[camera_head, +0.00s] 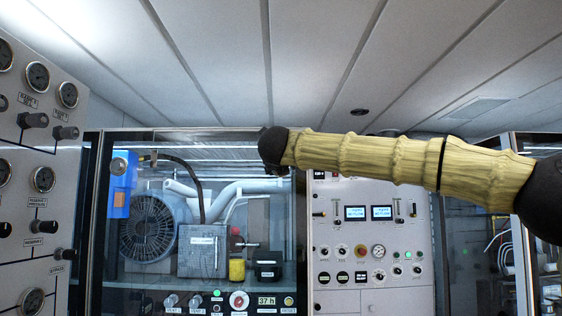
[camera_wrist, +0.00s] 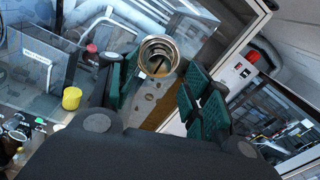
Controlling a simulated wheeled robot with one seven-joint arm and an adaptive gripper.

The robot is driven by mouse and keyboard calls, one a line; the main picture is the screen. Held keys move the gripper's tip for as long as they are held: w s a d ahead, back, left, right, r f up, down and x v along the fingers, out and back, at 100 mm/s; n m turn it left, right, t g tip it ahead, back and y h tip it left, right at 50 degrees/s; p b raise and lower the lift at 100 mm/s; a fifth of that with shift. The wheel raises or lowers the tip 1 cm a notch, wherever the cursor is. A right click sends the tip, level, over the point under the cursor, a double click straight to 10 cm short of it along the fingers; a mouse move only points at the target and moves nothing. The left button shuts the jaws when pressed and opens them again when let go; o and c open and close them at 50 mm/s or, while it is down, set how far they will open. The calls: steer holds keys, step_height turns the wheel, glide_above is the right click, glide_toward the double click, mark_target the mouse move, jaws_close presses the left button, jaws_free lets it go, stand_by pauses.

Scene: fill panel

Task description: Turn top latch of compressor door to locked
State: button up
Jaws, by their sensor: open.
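The compressor door (camera_head: 135,275) is a glazed panel left of centre in the head view, with a fan and pipes behind its glass. In the wrist view a round metal latch (camera_wrist: 158,54) with a dark slanted slot sits on the door frame. My gripper (camera_wrist: 155,80) is open, its green-padded fingers on either side of the latch in that picture. I cannot tell whether they touch it. In the head view my dark wrist end (camera_head: 272,148) covers the door's upper right corner. The latch and the fingers are hidden there.
A light control panel (camera_head: 372,230) with two screens stands right of the door. Another panel (camera_head: 35,195) with gauges and knobs is at the left. Below the glass are knobs, lamps and a small display (camera_head: 267,301). A blue box (camera_head: 120,185) is at the upper left.

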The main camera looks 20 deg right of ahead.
steer(key=p+x, duration=0.1)
steer(key=x, duration=0.3)
steer(key=c, duration=1.1)
